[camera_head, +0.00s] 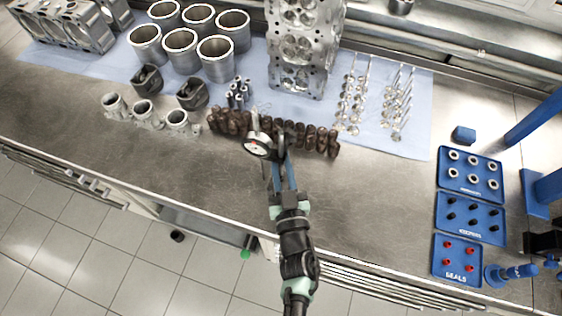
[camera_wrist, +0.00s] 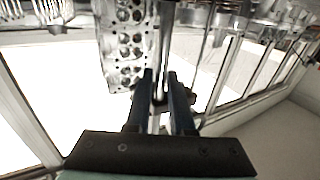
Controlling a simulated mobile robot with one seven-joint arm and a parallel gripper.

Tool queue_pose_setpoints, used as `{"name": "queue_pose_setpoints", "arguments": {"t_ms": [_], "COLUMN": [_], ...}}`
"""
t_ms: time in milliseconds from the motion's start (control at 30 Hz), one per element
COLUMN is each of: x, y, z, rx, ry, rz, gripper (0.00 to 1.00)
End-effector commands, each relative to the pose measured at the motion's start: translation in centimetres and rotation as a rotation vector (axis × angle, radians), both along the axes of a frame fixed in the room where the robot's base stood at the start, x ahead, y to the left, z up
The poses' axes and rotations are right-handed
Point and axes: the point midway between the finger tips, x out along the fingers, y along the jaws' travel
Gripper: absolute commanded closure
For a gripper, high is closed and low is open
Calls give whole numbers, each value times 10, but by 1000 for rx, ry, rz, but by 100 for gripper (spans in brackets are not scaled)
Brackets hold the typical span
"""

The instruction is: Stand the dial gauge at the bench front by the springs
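The dial gauge (camera_head: 258,146), with a round white face and a pale stem, is at my gripper's fingertips in the head view, just in front of the springs. My gripper (camera_head: 280,158) reaches over the bench front with its blue fingers closed on the gauge's dark part. In the wrist view, my gripper (camera_wrist: 161,90) has a narrow metal piece between its fingers. The brown coil springs (camera_head: 318,140) lie in a row behind the gauge, partly hidden by it and the fingers. I cannot tell whether the gauge touches the bench.
The steel bench (camera_head: 180,155) is bare in front of the springs on both sides. Cylinder liners (camera_head: 183,50), a cylinder head (camera_head: 298,48) and valves (camera_head: 353,95) lie on a blue mat behind. Blue parts trays (camera_head: 468,213) are at the right.

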Motion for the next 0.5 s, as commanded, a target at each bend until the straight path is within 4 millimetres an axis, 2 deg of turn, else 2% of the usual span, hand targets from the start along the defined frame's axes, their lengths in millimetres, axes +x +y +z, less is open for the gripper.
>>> {"name": "queue_pose_setpoints", "arguments": {"t_ms": [33, 133, 500], "x": [0, -1, -7], "y": [0, 0, -1], "z": [0, -2, -8], "rx": [0, -1, -2], "ry": [2, 5, 20], "rz": [0, -1, -4], "gripper": [67, 50, 50]}}
